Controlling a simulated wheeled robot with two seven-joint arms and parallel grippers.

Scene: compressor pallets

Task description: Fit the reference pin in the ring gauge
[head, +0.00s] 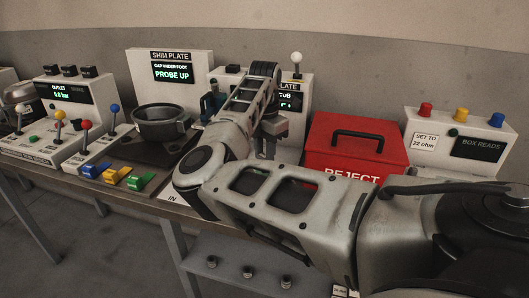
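I cannot make out the reference pin or the ring gauge for certain. My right arm comes in from the right and crosses the bench. Its gripper (266,150) points down over the bench in front of a white station with a partly hidden "PLATE" sign (297,80). The arm and wrist cover much of that station and the bench before it. The fingers are small and dark, so I cannot tell whether they are open or hold anything. My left gripper is out of view.
A dark round cup-like part (163,124) stands before the shim plate display (172,72). Coloured wedges (118,175) lie at the front edge. A red reject box (345,140) and a button box (455,140) stand right. Lever panels (60,135) fill the left.

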